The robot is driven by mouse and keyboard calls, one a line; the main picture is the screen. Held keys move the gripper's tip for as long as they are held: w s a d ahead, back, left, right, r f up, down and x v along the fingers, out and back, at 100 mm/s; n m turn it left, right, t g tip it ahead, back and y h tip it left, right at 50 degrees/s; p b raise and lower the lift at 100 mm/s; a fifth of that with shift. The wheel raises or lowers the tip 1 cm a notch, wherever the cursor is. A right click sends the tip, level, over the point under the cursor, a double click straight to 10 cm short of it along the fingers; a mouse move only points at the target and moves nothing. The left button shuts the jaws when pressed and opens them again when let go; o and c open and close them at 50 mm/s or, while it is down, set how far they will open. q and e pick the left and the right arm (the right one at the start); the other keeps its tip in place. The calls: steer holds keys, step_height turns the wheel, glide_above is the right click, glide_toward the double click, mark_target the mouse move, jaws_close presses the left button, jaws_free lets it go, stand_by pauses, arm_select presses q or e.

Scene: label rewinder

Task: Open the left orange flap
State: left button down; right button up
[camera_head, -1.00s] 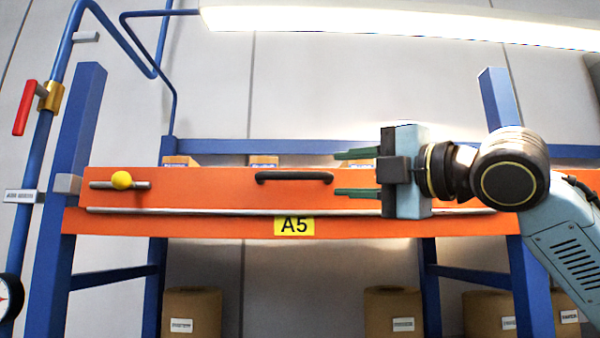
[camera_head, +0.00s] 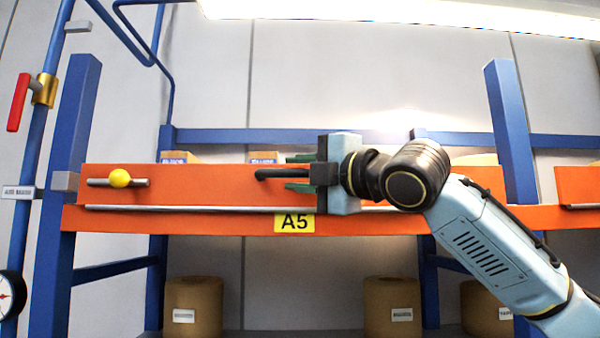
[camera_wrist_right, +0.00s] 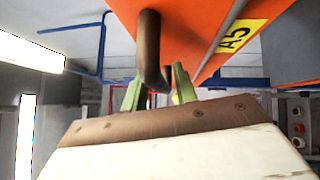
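The left orange flap (camera_head: 205,185) is a long orange panel on the blue rack, standing upright above the A5 label (camera_head: 294,223). Its dark bar handle (camera_head: 270,174) shows at its left end; my right gripper hides the rest. A yellow knob (camera_head: 120,178) on a grey bolt sits at the flap's left end. My right gripper (camera_head: 298,173) is at the handle, its green fingers apart above and below the bar. In the right wrist view the handle (camera_wrist_right: 149,45) lies between the fingers (camera_wrist_right: 157,90), with no clear grip on it. My left gripper is not in view.
A blue upright (camera_head: 75,150) stands left, beside a pipe with a red valve lever (camera_head: 18,102). Another upright (camera_head: 511,130) stands right, with another orange panel (camera_head: 577,185) beyond it. Brown rolls (camera_head: 193,305) stand below. The space left of my gripper is clear.

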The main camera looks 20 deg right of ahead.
jaws_close()
